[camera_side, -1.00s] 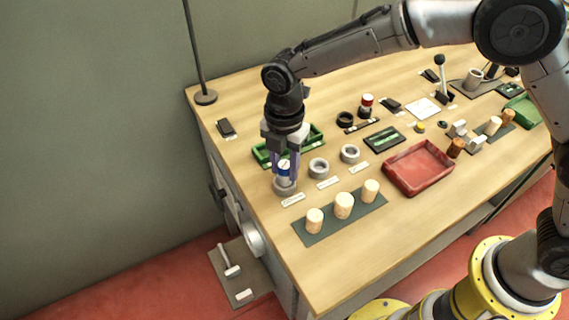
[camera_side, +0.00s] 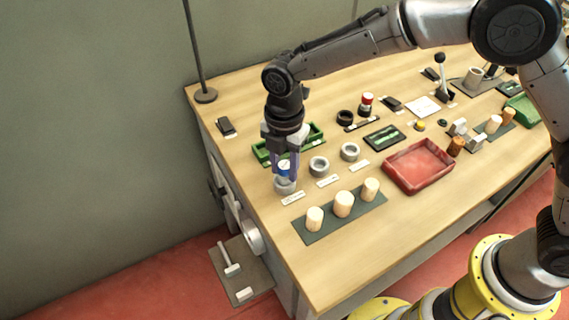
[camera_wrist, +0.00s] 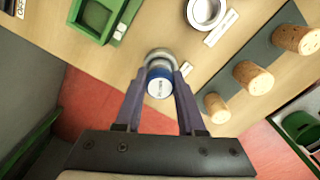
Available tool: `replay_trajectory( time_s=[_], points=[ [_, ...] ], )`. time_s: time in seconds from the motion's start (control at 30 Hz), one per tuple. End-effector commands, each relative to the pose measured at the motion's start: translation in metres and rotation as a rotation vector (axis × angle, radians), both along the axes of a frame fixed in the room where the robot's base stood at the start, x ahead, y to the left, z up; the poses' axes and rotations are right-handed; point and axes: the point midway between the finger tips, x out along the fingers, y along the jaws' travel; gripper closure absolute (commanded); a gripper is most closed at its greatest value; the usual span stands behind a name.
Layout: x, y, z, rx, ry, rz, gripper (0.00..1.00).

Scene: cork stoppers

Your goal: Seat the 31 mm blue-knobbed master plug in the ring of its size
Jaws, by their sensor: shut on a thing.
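The blue-knobbed plug (camera_side: 284,170) has a pale, marked top and is upright between the fingers of my gripper (camera_side: 286,176), over the leftmost grey ring (camera_side: 285,188). In the wrist view, both fingers are shut on the blue knob (camera_wrist: 160,84), and an arc of the ring (camera_wrist: 158,54) shows just beyond it. The plug's lower part is hidden, so I cannot tell how deep it sits in the ring. Two other grey rings, a middle one (camera_side: 319,166) and a right one (camera_side: 350,152), stand empty, each beside a white label.
Several cork stoppers (camera_side: 343,204) stand on a dark mat in front of the rings. A green tray (camera_side: 313,136) lies close behind my gripper. A red tray (camera_side: 418,166) is to the right. The table's left edge is close to the leftmost ring.

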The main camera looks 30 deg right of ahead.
Motion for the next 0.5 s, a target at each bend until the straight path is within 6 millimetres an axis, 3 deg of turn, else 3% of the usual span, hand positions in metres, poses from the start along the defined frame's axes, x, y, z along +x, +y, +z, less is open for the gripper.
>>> replay_trajectory(
  time_s=[0.5],
  points=[
    [-0.0003, -0.0002, -0.0074, -0.001, 0.002, 0.0, 1.0]
  ],
)
